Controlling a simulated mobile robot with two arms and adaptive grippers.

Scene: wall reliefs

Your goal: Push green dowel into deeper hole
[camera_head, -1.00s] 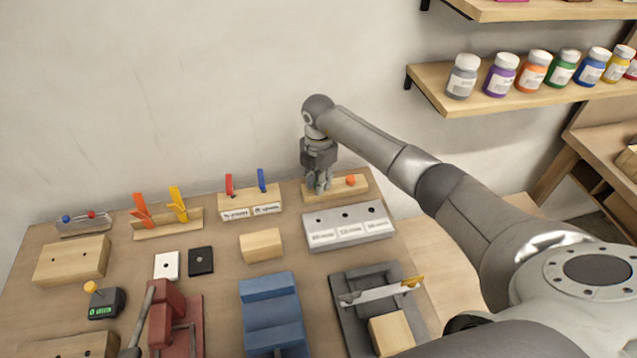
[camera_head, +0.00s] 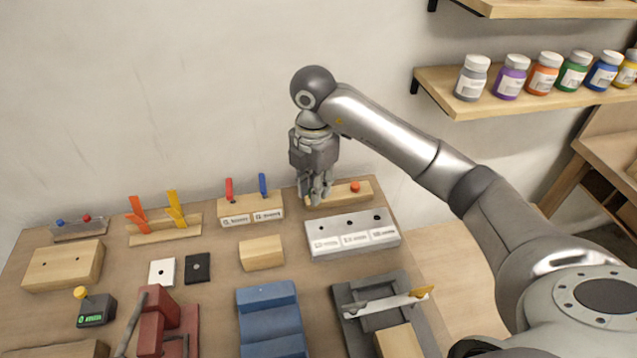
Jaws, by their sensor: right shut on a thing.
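My right gripper (camera_head: 316,198) points down at the left end of a low wooden rack (camera_head: 336,194) by the wall. It is shut on what seems to be the green dowel. The fingers hide the dowel, and no green shows there. An orange dowel (camera_head: 355,187) stands in the right part of the rack. Which hole is deeper cannot be seen. My left gripper is not in view.
A grey labelled block with several holes (camera_head: 352,233) lies just in front of the rack. A holder with red and blue clips (camera_head: 250,206) is to its left. A plain wooden block (camera_head: 261,252), blue stepped block (camera_head: 270,318) and red fixture (camera_head: 165,325) occupy the front.

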